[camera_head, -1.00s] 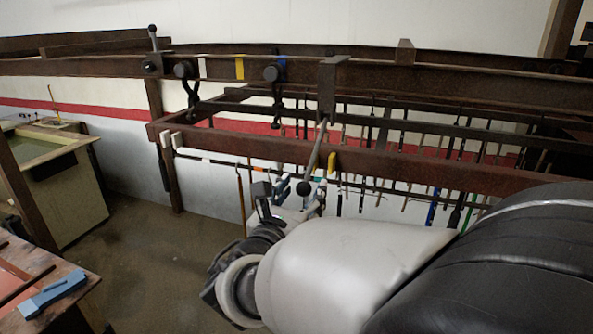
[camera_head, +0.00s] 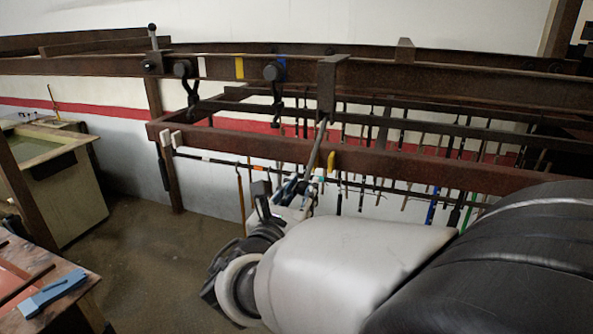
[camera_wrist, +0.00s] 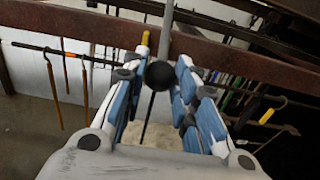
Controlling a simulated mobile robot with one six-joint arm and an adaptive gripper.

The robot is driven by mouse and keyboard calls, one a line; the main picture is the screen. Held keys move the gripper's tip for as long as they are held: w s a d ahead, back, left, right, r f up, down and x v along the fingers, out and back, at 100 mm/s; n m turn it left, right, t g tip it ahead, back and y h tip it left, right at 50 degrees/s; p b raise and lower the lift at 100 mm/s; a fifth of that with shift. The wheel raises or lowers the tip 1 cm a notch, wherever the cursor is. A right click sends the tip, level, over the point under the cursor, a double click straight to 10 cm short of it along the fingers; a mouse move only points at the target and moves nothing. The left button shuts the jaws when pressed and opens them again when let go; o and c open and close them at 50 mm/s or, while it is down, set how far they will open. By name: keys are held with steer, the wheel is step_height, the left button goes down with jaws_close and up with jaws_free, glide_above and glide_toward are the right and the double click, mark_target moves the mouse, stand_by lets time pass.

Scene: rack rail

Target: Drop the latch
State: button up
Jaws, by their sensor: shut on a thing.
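A grey rod (camera_head: 317,146) slants down toward me from a bracket (camera_head: 328,85) on the upper brown rail. Its black ball knob (camera_wrist: 158,75) shows between my fingers in the wrist view; in the head view my gripper hides it. My gripper (camera_wrist: 165,60) has blue-padded fingers, one on each side of the rod, and is shut on it; it also shows in the head view (camera_head: 290,190). At the far left, an upright lever (camera_head: 152,36) stands on a dark block (camera_head: 153,63) on the rail. I cannot tell which part is the latch.
The lower brown rail (camera_head: 420,168) runs just behind my gripper. Two dark hangers (camera_head: 188,85) (camera_head: 276,90) sit on the upper rail. Several tools hang behind. A workbench (camera_head: 75,290) with a blue tool (camera_head: 52,293) is at lower left. The floor between is clear.

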steer(key=shift+f, duration=0.1)
steer(key=w+d+f+b, duration=0.3)
steer(key=w+f+b, duration=0.2)
steer(key=w, duration=0.3)
steer(key=w+d+f+b, duration=0.3)
steer(key=w+f+b, duration=0.1)
steer(key=w, duration=0.5)
steer(key=shift+f+b, duration=0.35)
steer(key=shift+b, duration=0.45)
steer(key=o, duration=0.7)
steer(key=shift+d, duration=0.1)
steer(key=shift+o, duration=1.3)
